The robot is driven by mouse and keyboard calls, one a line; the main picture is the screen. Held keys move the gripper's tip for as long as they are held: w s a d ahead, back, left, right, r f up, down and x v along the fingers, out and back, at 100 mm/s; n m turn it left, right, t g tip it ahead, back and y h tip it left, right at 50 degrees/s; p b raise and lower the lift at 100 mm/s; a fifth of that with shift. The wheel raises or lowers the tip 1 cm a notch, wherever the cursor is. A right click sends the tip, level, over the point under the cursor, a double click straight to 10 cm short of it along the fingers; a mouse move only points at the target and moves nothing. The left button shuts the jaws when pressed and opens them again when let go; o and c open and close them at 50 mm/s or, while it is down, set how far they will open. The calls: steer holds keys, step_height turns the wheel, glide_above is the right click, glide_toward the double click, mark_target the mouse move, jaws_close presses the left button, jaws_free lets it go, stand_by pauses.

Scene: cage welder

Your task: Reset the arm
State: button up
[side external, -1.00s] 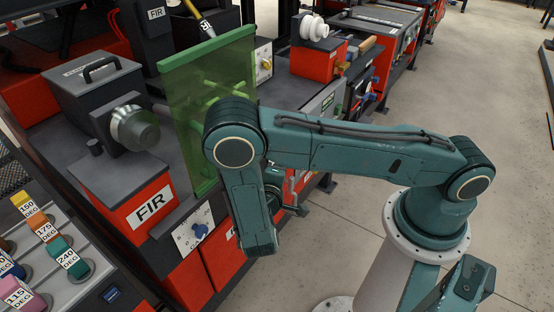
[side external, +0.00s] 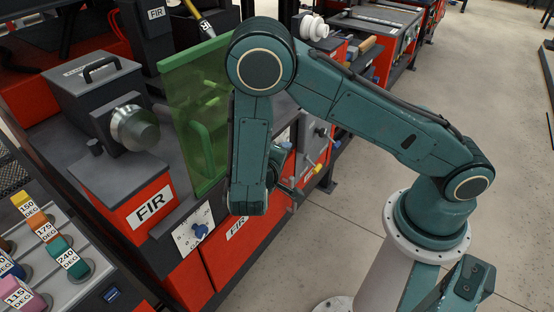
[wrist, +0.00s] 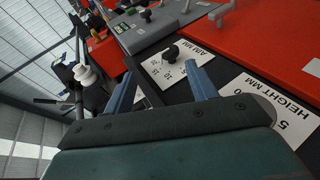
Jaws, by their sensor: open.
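My gripper (wrist: 165,74) shows in the wrist view with its two blue-grey fingers spread apart and nothing between them. Beyond the fingers is a white dial plate with a black knob (wrist: 171,51); the fingers appear apart from it. In the side external view my arm is bent, with its elbow high and its forearm hanging down in front of the red machine fronts. My gripper is mostly hidden behind the forearm there.
A green see-through screen (side external: 185,120) stands close left of my forearm. Left of it are a grey chuck (side external: 134,129) and a red FIR box (side external: 140,212). A blue knob (side external: 200,231) is below. A HEIGHT MM plate (wrist: 262,108) is near my gripper. Open floor lies right.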

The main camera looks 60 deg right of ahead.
steer(key=s+r+m+y, duration=0.1)
steer(key=s+r+y, duration=0.15)
steer(key=r, duration=0.35)
steer(key=s+r+m+g+y, duration=0.1)
steer(key=s+r+y, duration=0.15)
steer(key=r, duration=0.25)
steer(key=s+r+m+y, duration=0.1)
steer(key=s+r+y, duration=0.1)
steer(key=r+y, duration=0.3)
steer(key=s+a+r+n+t+y, duration=0.1)
steer(key=s+r+n+t+y, duration=0.1)
steer(key=s+r, duration=0.8)
steer(key=shift+s+a+r+t+y, duration=0.3)
steer(key=shift+s+t, duration=0.3)
steer(key=shift+s, duration=0.15)
